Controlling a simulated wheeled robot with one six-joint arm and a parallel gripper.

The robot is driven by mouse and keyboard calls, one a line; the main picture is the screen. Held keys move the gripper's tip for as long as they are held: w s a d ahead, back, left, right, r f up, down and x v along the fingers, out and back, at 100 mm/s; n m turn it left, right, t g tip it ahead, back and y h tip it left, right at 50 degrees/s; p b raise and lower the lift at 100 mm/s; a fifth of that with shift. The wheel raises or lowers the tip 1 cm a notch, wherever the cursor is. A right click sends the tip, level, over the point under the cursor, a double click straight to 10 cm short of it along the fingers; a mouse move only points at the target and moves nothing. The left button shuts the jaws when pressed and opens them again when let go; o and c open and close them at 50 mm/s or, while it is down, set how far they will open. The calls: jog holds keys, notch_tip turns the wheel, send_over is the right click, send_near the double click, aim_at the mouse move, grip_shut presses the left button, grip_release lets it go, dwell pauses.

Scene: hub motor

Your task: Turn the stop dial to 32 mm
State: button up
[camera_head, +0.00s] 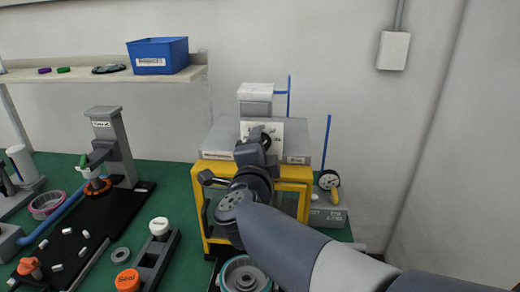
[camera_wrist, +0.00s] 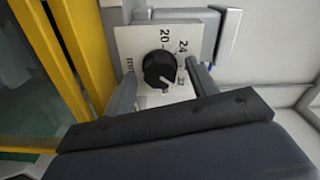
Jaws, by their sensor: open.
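The stop dial (camera_wrist: 159,69) is a round black knob on a pale scale plate (camera_wrist: 128,42), seen in the wrist view. The plate reads 20 and 24 above the knob and "mm" at its left; smaller print at the lower right is hard to read. A white mark on the knob's rim points down and slightly right in the picture. My gripper (camera_wrist: 163,88) is open, with one grey finger on each side of the knob and visible gaps. In the head view my gripper (camera_head: 258,142) hides most of the plate (camera_head: 290,135).
The plate is on a grey-topped machine with a yellow frame (camera_head: 209,215). Blue rods (camera_head: 326,142) stand behind and right of it. A black fixture (camera_head: 110,212) and several small parts are on the green bench at left. A shelf with a blue bin (camera_head: 158,56) hangs above.

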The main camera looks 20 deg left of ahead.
jog(key=shift+s, duration=0.1)
jog(key=v, duration=1)
jog(key=shift+s+b, duration=0.3)
jog(key=shift+d, duration=0.1)
jog(key=x, duration=1.1)
jog(key=shift+p, duration=0.3)
jog(key=shift+s, duration=0.1)
jog(key=shift+s+d, duration=0.1)
